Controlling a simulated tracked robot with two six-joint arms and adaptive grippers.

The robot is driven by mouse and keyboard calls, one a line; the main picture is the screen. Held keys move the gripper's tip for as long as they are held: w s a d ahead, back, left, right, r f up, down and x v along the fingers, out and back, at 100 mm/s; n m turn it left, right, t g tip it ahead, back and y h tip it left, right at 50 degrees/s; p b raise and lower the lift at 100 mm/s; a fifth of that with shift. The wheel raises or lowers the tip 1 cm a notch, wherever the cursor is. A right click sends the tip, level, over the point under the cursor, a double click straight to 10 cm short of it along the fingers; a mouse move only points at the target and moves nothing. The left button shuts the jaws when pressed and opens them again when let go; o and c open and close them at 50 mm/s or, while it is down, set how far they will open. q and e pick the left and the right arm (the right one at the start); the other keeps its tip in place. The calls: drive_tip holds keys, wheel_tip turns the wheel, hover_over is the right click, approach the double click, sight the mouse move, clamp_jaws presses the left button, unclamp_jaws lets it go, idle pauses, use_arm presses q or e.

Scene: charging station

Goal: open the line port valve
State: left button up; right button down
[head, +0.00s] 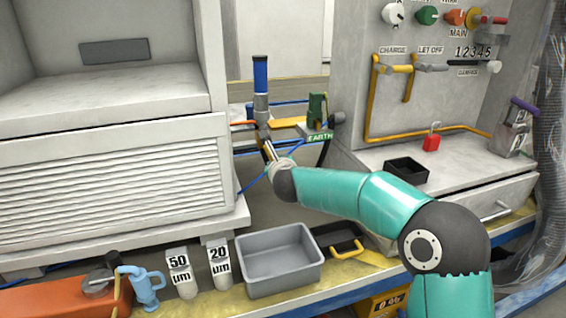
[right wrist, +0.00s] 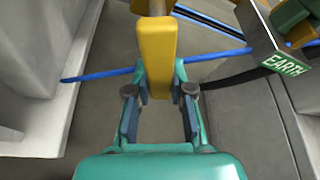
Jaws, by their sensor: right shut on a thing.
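My right gripper (head: 268,150) reaches in from the right to the fittings in the gap between the cabinet and the panel. In the right wrist view my right gripper (right wrist: 160,88) is shut on a yellow lever (right wrist: 156,50), whose near end sits between the fingertips. In the head view a blue-topped grey cylinder (head: 261,80) stands upright just above the gripper. The gripper and arm partly hide the fitting there, and no label names the line port valve. My left gripper is not in view.
A green fitting with an EARTH sign (head: 319,137) stands close right of the gripper. A grey cabinet (head: 110,180) borders the gap on the left. CHARGE and LET OFF valves (head: 394,68) are on the panel. A grey bin (head: 278,262) and black tray (head: 406,169) lie nearby. Blue hoses (right wrist: 100,75) cross below.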

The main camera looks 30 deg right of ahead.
drive_tip(key=a+m+y, duration=0.1)
drive_tip(key=a+f+m+y, duration=0.1)
drive_tip(key=m, duration=0.1)
drive_tip(key=shift+f+b, duration=0.15)
drive_tip(key=shift+b, duration=0.2)
drive_tip(key=shift+a, duration=0.15)
idle(0.4)
drive_tip(key=c, duration=1)
unclamp_jaws()
drive_tip(key=shift+r, duration=0.25)
drive_tip(key=v, duration=1.2)
